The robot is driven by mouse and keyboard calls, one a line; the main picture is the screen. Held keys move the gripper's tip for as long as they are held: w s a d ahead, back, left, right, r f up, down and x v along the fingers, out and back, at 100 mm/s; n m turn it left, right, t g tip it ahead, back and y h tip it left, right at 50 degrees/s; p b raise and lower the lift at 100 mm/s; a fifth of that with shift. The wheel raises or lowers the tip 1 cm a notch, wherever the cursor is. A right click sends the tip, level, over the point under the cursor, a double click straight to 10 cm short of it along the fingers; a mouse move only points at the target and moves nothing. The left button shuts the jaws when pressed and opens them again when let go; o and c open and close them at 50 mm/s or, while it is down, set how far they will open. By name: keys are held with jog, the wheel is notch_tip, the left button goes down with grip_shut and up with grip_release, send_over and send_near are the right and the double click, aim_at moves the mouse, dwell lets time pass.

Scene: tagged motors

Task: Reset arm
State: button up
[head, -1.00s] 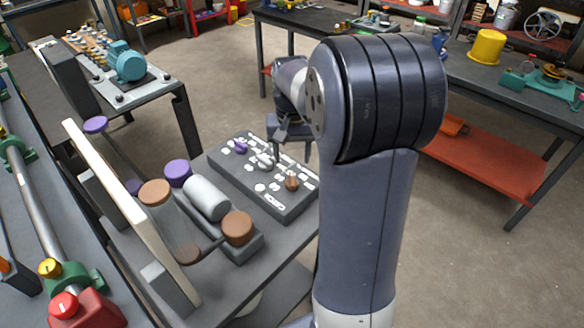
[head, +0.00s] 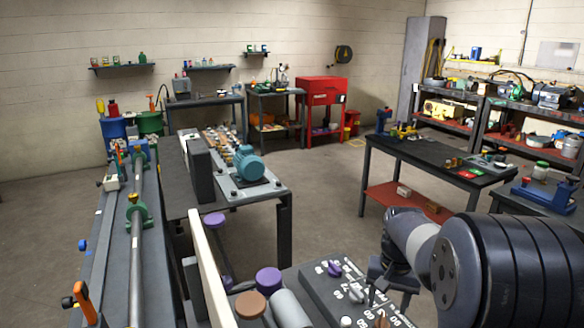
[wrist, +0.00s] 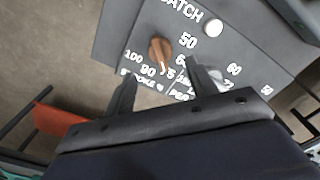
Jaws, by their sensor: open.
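My arm stands at the right of the head view, its big dark joint in front. My gripper (head: 397,287) hangs beside the dark control panel (head: 318,300). In the wrist view my gripper (wrist: 158,82) has its two fingers apart with nothing between them, over or near the panel (wrist: 255,45). A brown knob (wrist: 160,48) and a white button (wrist: 213,27) show on the panel just beyond the fingertips. A purple knob (head: 334,268) is on the panel in the head view. The panel's lower part is cut off there.
A brown-capped and a purple-capped cylinder (head: 268,280) stand left of the panel, behind a pale upright board (head: 207,265). A teal motor (head: 248,163) sits on the table behind. A dark workbench (head: 430,160) is at the right. Open floor (head: 325,205) lies between.

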aim_at(383, 321)
notch_tip(383, 321, down, 6)
jog(key=shift+f, duration=0.1)
jog(key=shift+n, duration=0.3)
dwell(0.3)
